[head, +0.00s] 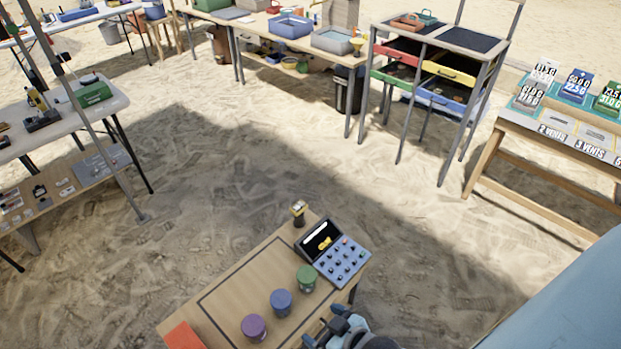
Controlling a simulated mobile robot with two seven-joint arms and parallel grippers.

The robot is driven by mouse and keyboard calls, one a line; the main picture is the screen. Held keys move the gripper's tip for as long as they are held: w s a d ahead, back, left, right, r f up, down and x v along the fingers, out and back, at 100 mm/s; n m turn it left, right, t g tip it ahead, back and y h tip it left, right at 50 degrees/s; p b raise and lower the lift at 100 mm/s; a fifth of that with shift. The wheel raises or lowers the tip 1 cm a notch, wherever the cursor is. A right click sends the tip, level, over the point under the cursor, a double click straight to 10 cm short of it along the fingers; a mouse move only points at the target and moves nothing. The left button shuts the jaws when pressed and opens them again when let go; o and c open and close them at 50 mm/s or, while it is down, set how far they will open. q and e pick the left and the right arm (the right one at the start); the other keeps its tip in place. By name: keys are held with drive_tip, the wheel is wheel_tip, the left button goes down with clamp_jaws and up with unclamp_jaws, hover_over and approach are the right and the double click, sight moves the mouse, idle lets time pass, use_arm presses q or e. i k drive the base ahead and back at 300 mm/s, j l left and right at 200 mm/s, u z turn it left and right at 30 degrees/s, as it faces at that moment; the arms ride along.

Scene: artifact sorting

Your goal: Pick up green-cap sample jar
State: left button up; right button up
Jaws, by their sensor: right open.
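The green-cap sample jar (307,278) stands upright on the wooden table (235,283) at the bottom centre of the head view. A blue-cap jar (281,302) and a purple-cap jar (254,327) stand in a row with it, toward the lower left. My right gripper (326,327) is at the bottom edge of the view, below and a little right of the green-cap jar. It is open and apart from the jar. Part of it is cut off by the frame. My left gripper is not in view.
A console with buttons and a screen (334,252) sits close right of the green-cap jar. A small dark and yellow object (298,213) stands at the table's far corner. An orange-red pad (183,337) lies at the lower left. The table's outlined middle is clear.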

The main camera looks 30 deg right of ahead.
sight(309, 290)
drive_tip(key=z, duration=0.9)
